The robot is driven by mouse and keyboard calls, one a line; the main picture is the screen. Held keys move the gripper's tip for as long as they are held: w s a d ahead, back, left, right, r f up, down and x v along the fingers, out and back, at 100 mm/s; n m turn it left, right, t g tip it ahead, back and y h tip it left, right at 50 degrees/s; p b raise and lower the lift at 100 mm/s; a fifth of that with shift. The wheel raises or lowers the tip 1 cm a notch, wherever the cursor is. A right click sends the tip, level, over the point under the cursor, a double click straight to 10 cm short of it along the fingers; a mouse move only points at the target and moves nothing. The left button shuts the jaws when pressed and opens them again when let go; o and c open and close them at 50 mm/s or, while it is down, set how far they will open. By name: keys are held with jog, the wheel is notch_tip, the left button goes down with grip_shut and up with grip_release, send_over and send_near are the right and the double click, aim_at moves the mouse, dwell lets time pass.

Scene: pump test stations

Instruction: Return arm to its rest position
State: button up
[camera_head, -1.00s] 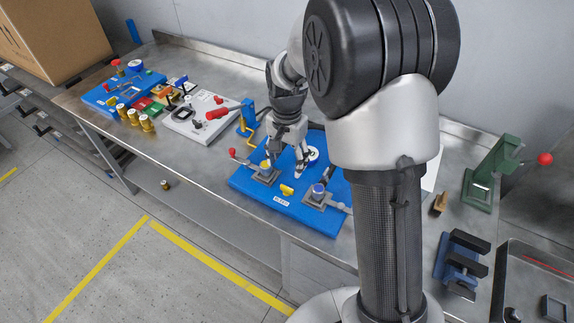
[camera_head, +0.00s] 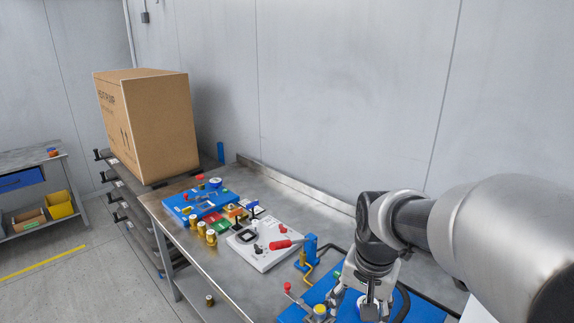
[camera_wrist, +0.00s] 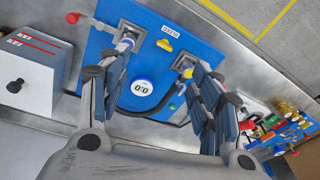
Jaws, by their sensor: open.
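My gripper (camera_wrist: 157,56) is open and empty in the wrist view, its two dark ribbed fingers spread above a blue pump station board (camera_wrist: 205,62). Between the fingers show a round gauge (camera_wrist: 142,87) reading about 0.0 and a yellow part (camera_wrist: 164,45). The fingertips overlap the two grey fittings on the board in the picture; I cannot tell whether they touch. In the head view my gripper (camera_head: 352,303) points down over the same blue board (camera_head: 320,293) at the bottom right. My arm hides part of the board, and its front is cut off.
Left along the metal bench (camera_head: 215,268) are a white plate (camera_head: 262,257) with a red-handled lever (camera_head: 287,244), several brass cylinders (camera_head: 206,231) and another blue board (camera_head: 180,208). A large cardboard box (camera_head: 160,125) stands at the back left. Wall runs behind the bench.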

jog(key=s+r+n+t, duration=0.1)
jog(key=s+r+n, duration=0.1)
jog(key=s, duration=0.7)
jog(key=s+r+n+t, duration=0.2)
jog(key=s+r+n, duration=0.1)
jog(key=s, duration=0.6)
jog(key=shift+n, duration=0.5)
